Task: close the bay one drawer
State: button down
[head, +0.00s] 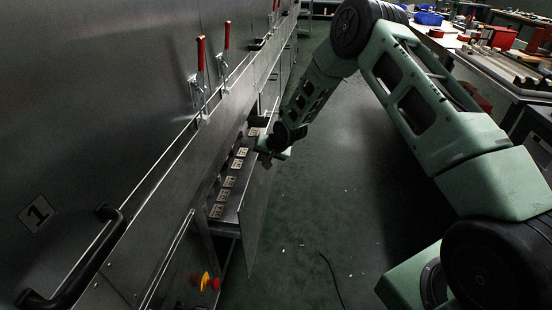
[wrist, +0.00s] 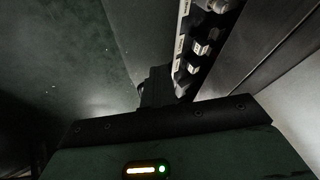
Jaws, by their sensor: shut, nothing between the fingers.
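The bay one drawer (head: 255,212) stands pulled out from the steel cabinet front below the number 1 plate (head: 37,213). Its outer panel faces the aisle, and several pale labelled pieces lie in a row inside it. My gripper (head: 268,158) is at the far part of the drawer, by its outer panel; I cannot tell whether it touches. In the wrist view my gripper's dark fingers (wrist: 157,88) are together and empty, beside the drawer's row of labelled pieces (wrist: 198,48).
Red-handled clamps (head: 201,55) and a black bar handle (head: 80,262) stick out from the cabinet. A red and yellow knob (head: 207,282) is low on the front. A cluttered bench (head: 500,70) stands at right. The green floor (head: 310,215) between is mostly clear, with a thin cable (head: 331,275).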

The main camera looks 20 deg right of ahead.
jog(key=w+a, duration=0.3)
jog(key=a, duration=0.2)
jog(key=shift+w+b, duration=0.3)
jog(key=shift+b, duration=0.15)
